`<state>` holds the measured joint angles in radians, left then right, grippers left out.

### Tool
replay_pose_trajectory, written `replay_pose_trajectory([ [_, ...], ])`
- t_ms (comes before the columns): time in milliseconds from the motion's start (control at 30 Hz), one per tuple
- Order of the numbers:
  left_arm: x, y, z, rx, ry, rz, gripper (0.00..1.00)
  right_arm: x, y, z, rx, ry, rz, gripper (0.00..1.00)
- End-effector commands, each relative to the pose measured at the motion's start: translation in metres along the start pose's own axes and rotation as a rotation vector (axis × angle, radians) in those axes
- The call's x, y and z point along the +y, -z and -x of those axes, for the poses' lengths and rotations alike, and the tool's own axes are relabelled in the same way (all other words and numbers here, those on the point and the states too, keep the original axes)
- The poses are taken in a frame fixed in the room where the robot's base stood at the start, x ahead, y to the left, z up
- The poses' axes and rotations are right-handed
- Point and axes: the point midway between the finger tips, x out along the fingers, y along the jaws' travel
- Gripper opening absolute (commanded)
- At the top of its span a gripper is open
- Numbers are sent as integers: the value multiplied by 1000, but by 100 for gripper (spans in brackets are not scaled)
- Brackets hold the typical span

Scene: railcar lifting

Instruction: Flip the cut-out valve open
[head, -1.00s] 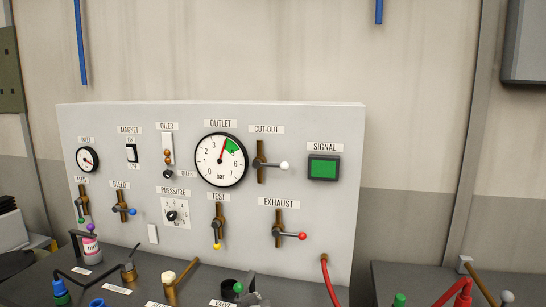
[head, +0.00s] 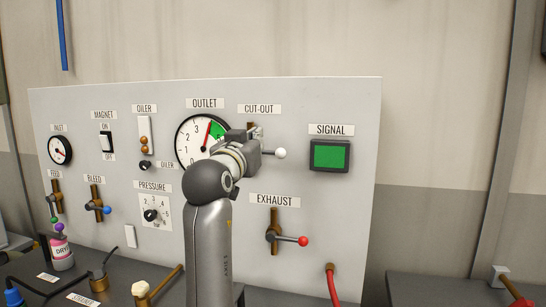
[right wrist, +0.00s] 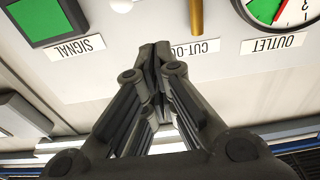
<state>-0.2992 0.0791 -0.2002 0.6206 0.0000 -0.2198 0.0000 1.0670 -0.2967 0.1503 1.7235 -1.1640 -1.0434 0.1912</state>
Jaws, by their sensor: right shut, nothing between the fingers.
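The cut-out valve's white knob (head: 280,154) shows just right of my right gripper in the head view, under the CUT-OUT label. Its lever and most of its body are hidden behind the gripper. In the right wrist view, which is upside down, the white knob (right wrist: 122,5) and the brown valve pipe (right wrist: 196,18) show at the top edge. My right gripper (head: 257,131) is shut and empty in front of the panel, close to the valve. Its closed fingertips (right wrist: 155,52) lie near the CUT-OUT label; contact cannot be told. My left gripper is not in view.
The outlet gauge (head: 190,148) is partly covered by my right arm. The green signal light (head: 330,155) is to the right, and the red-knobbed exhaust valve (head: 302,241) is below. A red hose (head: 331,284) rises at the panel's lower right. The test valve is hidden.

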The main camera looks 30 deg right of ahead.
Motion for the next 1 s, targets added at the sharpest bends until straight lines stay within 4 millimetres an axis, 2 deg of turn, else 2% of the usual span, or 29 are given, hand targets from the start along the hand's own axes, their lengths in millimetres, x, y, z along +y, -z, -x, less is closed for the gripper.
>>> replay_pose_trajectory([
  [100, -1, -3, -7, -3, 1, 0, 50, 0, 1, 2, 11, -2, -7, 0],
  [567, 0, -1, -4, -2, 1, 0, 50, 0, 3, -3, 12, -4, -4, 0],
  [767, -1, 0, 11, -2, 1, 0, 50, 1, 6, -31, 11, -5, -2, 0],
  [1000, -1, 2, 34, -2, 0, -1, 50, 1, 8, -84, 10, -6, -1, 0],
])
